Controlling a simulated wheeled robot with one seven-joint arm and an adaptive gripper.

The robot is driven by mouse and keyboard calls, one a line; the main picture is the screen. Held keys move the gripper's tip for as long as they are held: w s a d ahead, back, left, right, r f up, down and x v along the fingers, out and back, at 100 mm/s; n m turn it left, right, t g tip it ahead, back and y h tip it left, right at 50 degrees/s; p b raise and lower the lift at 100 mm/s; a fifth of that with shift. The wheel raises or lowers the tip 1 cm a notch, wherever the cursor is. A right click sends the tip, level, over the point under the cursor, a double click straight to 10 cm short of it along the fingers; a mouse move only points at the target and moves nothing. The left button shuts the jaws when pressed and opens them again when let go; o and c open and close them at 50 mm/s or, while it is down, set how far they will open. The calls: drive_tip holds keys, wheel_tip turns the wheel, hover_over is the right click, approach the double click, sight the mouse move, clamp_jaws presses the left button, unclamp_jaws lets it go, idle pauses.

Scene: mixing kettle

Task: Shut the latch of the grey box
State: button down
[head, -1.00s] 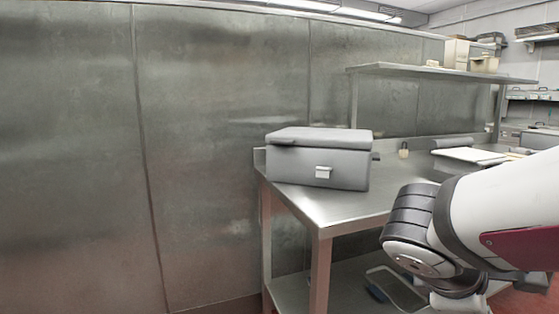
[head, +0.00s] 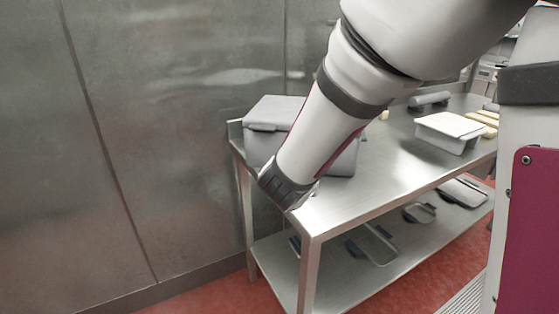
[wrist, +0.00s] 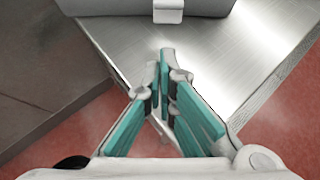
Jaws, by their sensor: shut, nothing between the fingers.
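The grey box (head: 268,118) stands on the left end of the steel table, partly hidden behind my arm in the head view. In the wrist view the lower front of the grey box (wrist: 110,6) shows at the top edge. Its pale latch (wrist: 168,10) sits on that front face, cut off by the picture's top. The latch is hidden in the head view. My gripper (wrist: 164,60) has teal-padded fingers with their tips together, empty. It is in front of the box and points towards the latch, with a gap between. The fingertips are not visible in the head view.
The steel table (head: 385,160) has bare top in front of and right of the box. A white-lidded container (head: 450,131) stands farther right. Trays (head: 375,250) lie on the lower shelf. A metal wall (head: 150,150) rises on the left.

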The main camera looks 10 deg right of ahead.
drive_tip(key=b+x, duration=0.1)
drive_tip(key=x, duration=0.8)
drive_tip(key=shift+w+d+f+b, duration=0.15)
drive_tip(key=shift+w+f+b, duration=0.15)
drive_tip(key=shift+b, duration=0.1)
drive_tip(key=shift+s+r+p, duration=0.15)
drive_tip(key=shift+r+p, duration=0.2)
drive_tip(key=shift+p, duration=0.4)
